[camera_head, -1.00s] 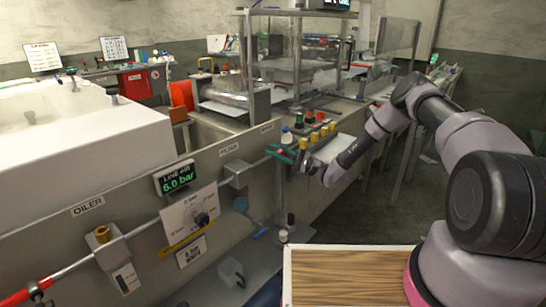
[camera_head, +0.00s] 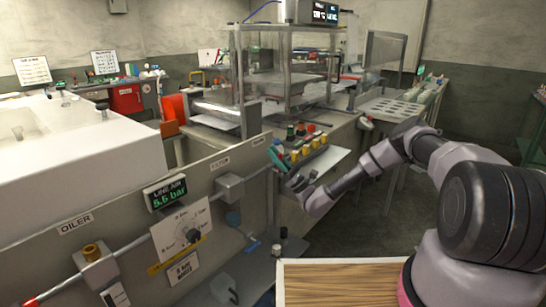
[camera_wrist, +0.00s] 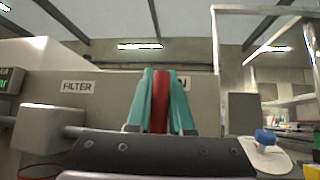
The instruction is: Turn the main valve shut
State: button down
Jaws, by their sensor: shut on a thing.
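The main valve's red handle (camera_wrist: 160,100) stands between the two teal fingers of my gripper in the wrist view, upright in that picture. My gripper (camera_wrist: 161,88) is shut on it. In the head view my gripper (camera_head: 277,160) reaches the panel at the right end of the grey pipe (camera_head: 254,175); the handle is hidden there. The valve body is hidden behind my fingers and wrist. A label behind the fingers is mostly covered. The line air display (camera_head: 168,193) reads 5.6 bar.
The filter block (camera_head: 229,186) sits on the pipe left of my gripper, and the oiler (camera_head: 94,262) is further left. A tray with several yellow-topped items (camera_head: 307,149) is close to the right of my gripper.

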jog(key=shift+w+d+m+t, duration=0.1)
jog(key=shift+m+t, duration=0.3)
jog(key=c, duration=0.8)
grip_release()
jog(key=shift+d+f, duration=0.1)
jog(key=v, duration=1)
jog(key=shift+s+d+f, duration=0.15)
jog(key=shift+s+d, duration=0.05)
jog(key=shift+d, duration=0.05)
